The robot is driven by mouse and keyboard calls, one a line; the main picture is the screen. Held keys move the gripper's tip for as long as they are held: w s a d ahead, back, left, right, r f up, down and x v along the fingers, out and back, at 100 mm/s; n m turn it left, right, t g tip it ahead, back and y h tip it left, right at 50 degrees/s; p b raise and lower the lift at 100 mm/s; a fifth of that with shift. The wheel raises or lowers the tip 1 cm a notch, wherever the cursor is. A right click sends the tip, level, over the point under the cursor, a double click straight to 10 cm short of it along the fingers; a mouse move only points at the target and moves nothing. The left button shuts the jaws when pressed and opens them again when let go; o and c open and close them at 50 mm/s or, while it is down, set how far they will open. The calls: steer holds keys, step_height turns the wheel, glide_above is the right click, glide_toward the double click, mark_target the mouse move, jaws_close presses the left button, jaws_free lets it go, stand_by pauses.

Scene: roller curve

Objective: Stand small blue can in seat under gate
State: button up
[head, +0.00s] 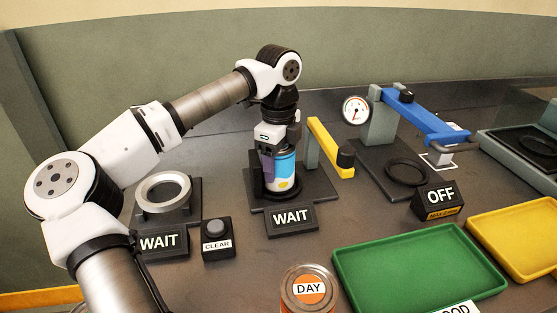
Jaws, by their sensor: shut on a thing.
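The small blue can (285,172) has a light blue and white label with a yellow spot. It is upright at the dark station with a WAIT sign (290,218) in front. My gripper (270,155) comes down from above and is shut on the can, with a purple finger part at its left side. The can's base is at or just above the seat (268,190); I cannot tell whether it touches. A grey post with a yellow arm, the gate (328,148), stands right beside the can, its arm reaching toward the front right with a black knob.
Left is a ring fixture (163,192) with a WAIT sign and a CLEAR button (217,240). Right are a gauge post with a blue arm (425,118) and an OFF box (438,200). In front are a DAY can (308,289), a green tray (345,258) and a yellow tray (480,220).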

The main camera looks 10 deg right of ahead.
steer(key=shift+f, duration=0.2)
stand_by(0.5)
stand_by(0.3)
steer(key=o, duration=1.1)
steer(key=shift+o, duration=0.4)
steer(key=shift+o, duration=0.9)
steer(key=shift+r, duration=0.15)
steer(key=shift+r+p, duration=2.6)
steer(key=shift+r, duration=1.8)
